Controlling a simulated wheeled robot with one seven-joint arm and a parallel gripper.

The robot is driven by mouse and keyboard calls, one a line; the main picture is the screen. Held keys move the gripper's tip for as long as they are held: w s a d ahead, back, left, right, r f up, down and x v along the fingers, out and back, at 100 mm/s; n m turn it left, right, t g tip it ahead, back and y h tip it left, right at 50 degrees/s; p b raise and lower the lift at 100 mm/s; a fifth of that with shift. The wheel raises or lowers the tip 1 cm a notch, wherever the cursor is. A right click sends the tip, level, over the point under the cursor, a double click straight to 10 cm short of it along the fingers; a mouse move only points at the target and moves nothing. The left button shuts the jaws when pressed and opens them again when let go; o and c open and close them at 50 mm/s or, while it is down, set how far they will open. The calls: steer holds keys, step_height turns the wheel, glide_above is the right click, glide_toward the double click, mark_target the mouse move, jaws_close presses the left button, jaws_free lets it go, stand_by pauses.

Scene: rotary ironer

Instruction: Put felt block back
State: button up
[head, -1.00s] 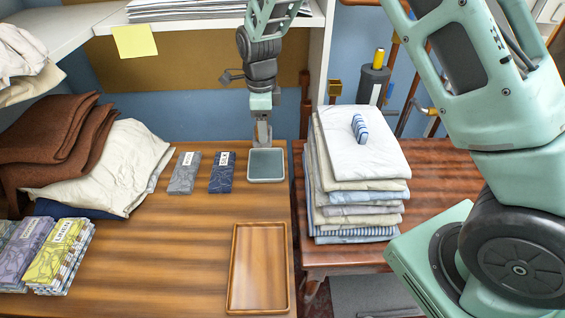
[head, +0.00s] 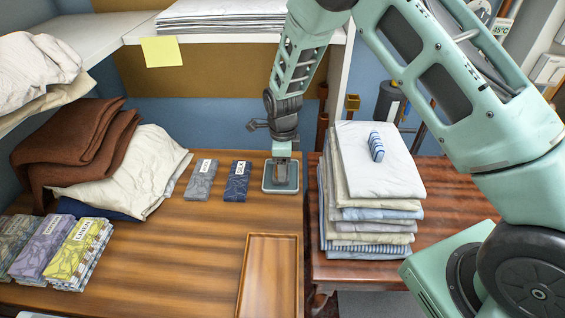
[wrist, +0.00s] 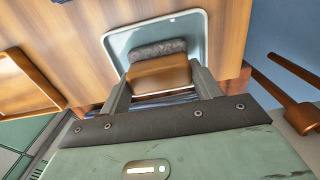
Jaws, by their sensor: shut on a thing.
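The felt block (wrist: 160,73) has a brown wooden-looking body and a dark grey felt strip along one side. In the wrist view it sits between the two fingers of my gripper (wrist: 161,82), which is shut on it. Behind it in that view is a small shallow pale tray (wrist: 197,32). In the head view my gripper (head: 282,162) points down over the small grey tray (head: 268,187) at the table's right end. The block's underside is hidden, so I cannot tell whether it touches the tray floor.
Two wrapped cloth packets, grey (head: 201,180) and navy (head: 237,182), lie left of the small tray. A brown wooden tray (head: 240,290) lies in front. A folded linen stack (head: 375,200) stands on the right table. Brown blankets (head: 70,140) fill the left.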

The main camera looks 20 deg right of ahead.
steer(key=shift+f, duration=0.1)
steer(key=o, duration=0.5)
steer(key=shift+f, duration=0.1)
steer(key=shift+c, duration=0.2)
steer(key=o, duration=0.4)
